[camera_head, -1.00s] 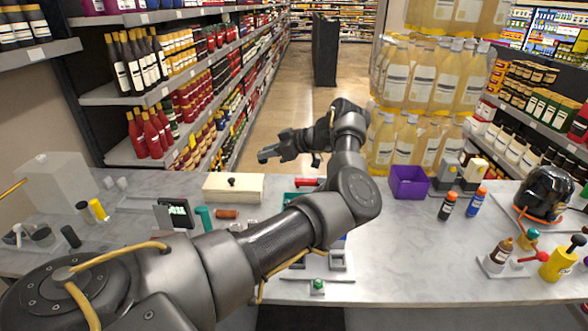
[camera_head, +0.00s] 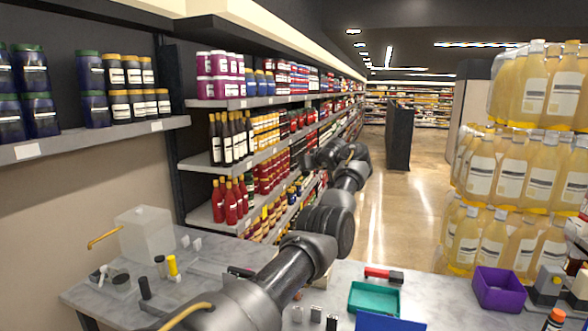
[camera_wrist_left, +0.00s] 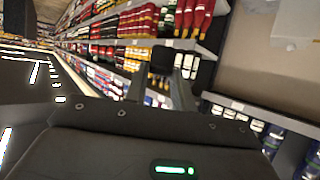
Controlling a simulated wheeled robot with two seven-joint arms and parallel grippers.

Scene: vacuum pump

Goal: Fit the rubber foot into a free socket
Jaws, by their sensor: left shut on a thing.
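My left gripper (camera_head: 312,160) is raised well above the table in the head view, in front of the stocked shelves. In the left wrist view its two fingers (camera_wrist_left: 162,68) are shut on a small black piece (camera_wrist_left: 162,57), which looks like the rubber foot. The piece sits between the fingertips, clear of any surface. In the head view it cannot be made out against the dark gripper. No socket can be made out in these views, and my forearm covers part of the table. My right gripper is not in view.
A translucent box (camera_head: 146,237) with a yellow hose stands at the table's left, near small dark cylinders (camera_head: 145,289). A teal tray (camera_head: 374,297), a red-handled tool (camera_head: 383,274) and a purple bin (camera_head: 498,289) are right of my arm. Grey tabletop (camera_head: 200,270) shows between.

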